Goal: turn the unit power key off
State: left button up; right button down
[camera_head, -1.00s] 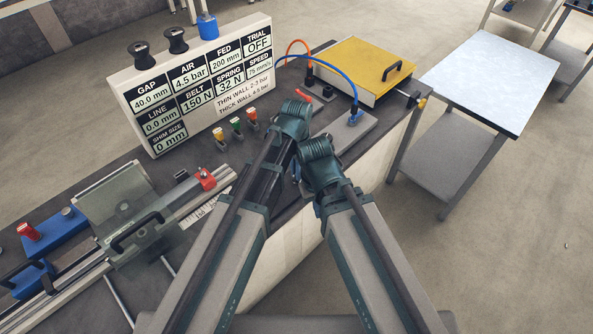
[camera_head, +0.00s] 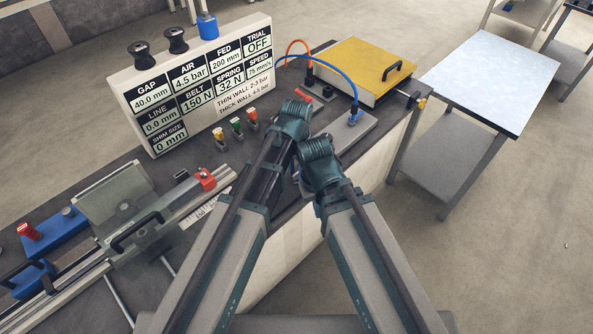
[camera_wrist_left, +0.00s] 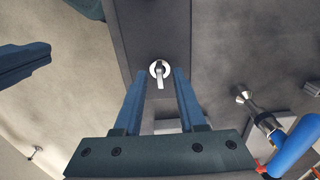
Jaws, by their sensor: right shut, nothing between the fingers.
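A silver round key switch (camera_wrist_left: 160,70) with a small lever shows in the left wrist view, on a dark panel. Its lever points down in that picture. My left gripper (camera_wrist_left: 159,76) is open, with one finger on each side of the lever. I cannot tell whether either finger touches it. In the head view my left wrist (camera_head: 291,120) hides the key and the fingers. My right wrist (camera_head: 321,158) is beside it, its fingers hidden there. A dark finger part of my right gripper (camera_wrist_left: 22,62) shows at the left of the wrist view.
A white display board (camera_head: 195,85) reads TRIAL OFF. Yellow, green and red buttons (camera_head: 236,127) stand before it. A yellow-lidded box (camera_head: 350,65), a blue hose (camera_head: 340,70) and an orange hose (camera_head: 299,42) are beyond my wrists. A side table (camera_head: 490,80) stands at the right.

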aim_at(296, 173)
pick_arm(q)
notch_tip(296, 173, up, 14)
jog(key=p, duration=1.3)
jog(key=shift+p, duration=0.35)
jog(key=shift+f, duration=0.15)
jog(key=s+a+n, duration=0.4)
jog(key=a, duration=0.4)
jog(key=s+a+n, duration=0.3)
jog(key=a+n, duration=0.2)
jog(key=a, duration=0.4)
jog(key=s+d+f+m+b, duration=0.1)
jog(key=s+d+f+b, duration=0.1)
jog(key=d, duration=0.3)
jog(key=s+d+f+m+y+b, duration=0.1)
jog(key=s+d+f+m+b, duration=0.1)
jog(key=d, duration=0.4)
jog(key=shift+s+f+m+b, duration=0.3)
jog(key=shift+s+f+b, duration=0.15)
jog(key=shift+s, duration=0.55)
